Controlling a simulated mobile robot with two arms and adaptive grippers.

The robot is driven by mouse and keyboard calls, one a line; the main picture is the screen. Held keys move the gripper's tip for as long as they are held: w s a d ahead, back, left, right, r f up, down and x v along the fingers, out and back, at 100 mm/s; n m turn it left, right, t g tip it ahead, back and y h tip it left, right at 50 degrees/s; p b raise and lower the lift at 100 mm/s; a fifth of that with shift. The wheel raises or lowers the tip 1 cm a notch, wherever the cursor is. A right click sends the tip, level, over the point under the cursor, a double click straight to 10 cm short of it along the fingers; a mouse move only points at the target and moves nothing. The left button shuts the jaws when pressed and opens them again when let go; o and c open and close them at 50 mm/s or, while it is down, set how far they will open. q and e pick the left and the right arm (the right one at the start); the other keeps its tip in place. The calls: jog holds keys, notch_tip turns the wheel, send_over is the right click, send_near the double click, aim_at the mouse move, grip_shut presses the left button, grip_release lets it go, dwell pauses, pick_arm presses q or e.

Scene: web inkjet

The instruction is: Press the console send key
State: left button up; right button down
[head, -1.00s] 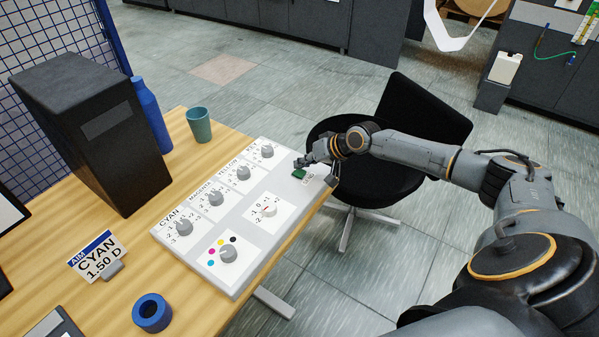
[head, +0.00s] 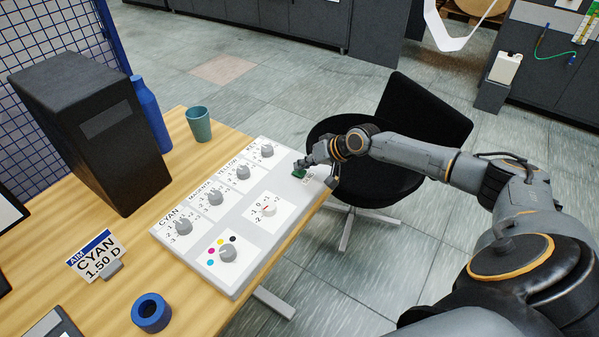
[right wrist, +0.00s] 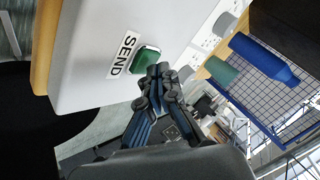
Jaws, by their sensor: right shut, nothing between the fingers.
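The console (head: 236,250) is a pale grey slab with several knobs, lying on the wooden desk. Its green send key (head: 299,173) is at the far right end. In the right wrist view the key (right wrist: 146,60) sits beside a SEND label (right wrist: 123,55). My right gripper (head: 303,163) is shut and empty, its fingertips close beside the key. In the right wrist view the fingertips (right wrist: 158,72) are at the key's edge and overlap it slightly; I cannot tell whether they touch it. My left gripper is not in view.
A black chair (head: 420,125) stands beside the desk under my right forearm. A teal cup (head: 199,124), a blue bottle (head: 150,115) and a black box (head: 95,130) stand behind the console. A CYAN 1.50 D sign (head: 97,256) and a blue ring (head: 152,312) are at the left.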

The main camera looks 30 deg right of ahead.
aim_at(303, 173)
jog(key=shift+f+b, duration=0.3)
jog(key=shift+f, duration=0.15)
dwell(0.6)
dwell(0.4)
jog(key=shift+r+p, duration=0.85)
jog(key=shift+r, duration=0.05)
jog(key=shift+r, duration=0.1)
notch_tip(303, 173, up, 5)
jog(key=p, duration=0.4)
jog(key=shift+p, duration=0.3)
